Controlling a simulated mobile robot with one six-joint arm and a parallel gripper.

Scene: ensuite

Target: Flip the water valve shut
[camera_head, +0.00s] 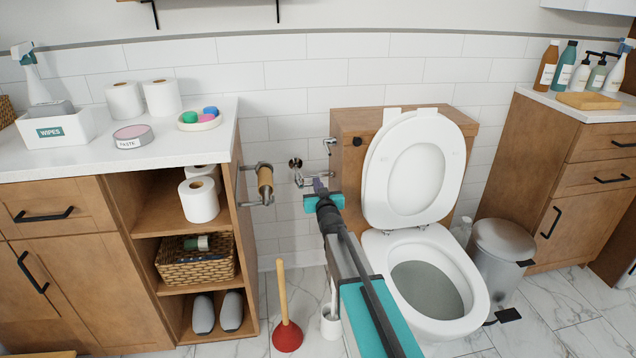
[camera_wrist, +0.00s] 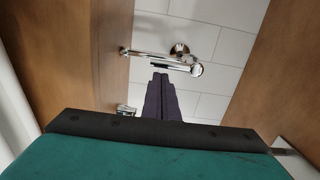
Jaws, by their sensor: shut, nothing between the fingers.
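The chrome water valve (camera_head: 300,178) is on the white tiled wall between the left cabinet and the toilet. In the wrist view the valve (camera_wrist: 175,60) shows a round wall plate, a bar running left and a rounded right end. I cannot tell which part is its lever or how far it is turned. My gripper (camera_head: 319,184) is shut and empty, close in front of the valve. Its dark fingers show in the wrist view (camera_wrist: 160,76), with the tips just below the bar. I cannot tell whether they touch it. The fingers partly hide the valve in the head view.
The wooden toilet cistern (camera_head: 349,165) stands close on the right, with the toilet (camera_head: 414,165) in front. The left cabinet (camera_head: 246,225) carries a roll holder (camera_head: 265,182) on its side. A plunger (camera_head: 288,335) and a white brush holder (camera_head: 331,322) stand on the floor below.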

